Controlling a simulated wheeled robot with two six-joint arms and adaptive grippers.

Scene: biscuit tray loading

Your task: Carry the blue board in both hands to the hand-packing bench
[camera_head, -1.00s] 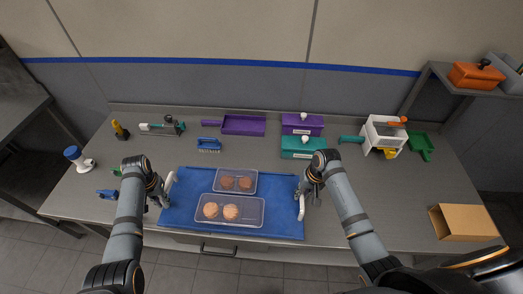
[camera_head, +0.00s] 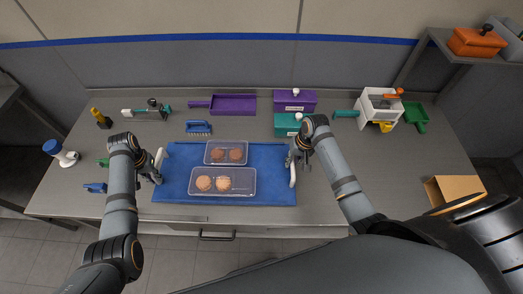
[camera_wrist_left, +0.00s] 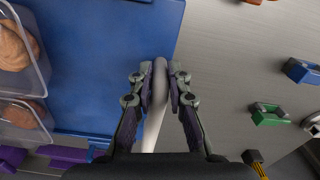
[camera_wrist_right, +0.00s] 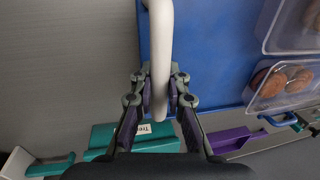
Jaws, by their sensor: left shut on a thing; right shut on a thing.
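The blue board (camera_head: 270,185) is at the front of the steel bench, with a white handle at each short end. Two clear trays with round brown biscuits stand on it, a smaller one (camera_head: 229,142) behind a larger one (camera_head: 222,193). My left gripper (camera_head: 155,172) is shut on the left handle, and its fingers close around the white bar in the left wrist view (camera_wrist_left: 160,88). My right gripper (camera_head: 298,157) is shut on the right handle, which also shows between the fingers in the right wrist view (camera_wrist_right: 160,92). I cannot tell whether the board touches the bench.
Behind the board are a blue brush (camera_head: 198,128), a purple tray (camera_head: 233,105), a purple box (camera_head: 294,101) and a teal box (camera_head: 288,124). A white machine (camera_head: 380,105) and a cardboard box (camera_head: 453,190) stand to the right. Bench space right of the board is clear.

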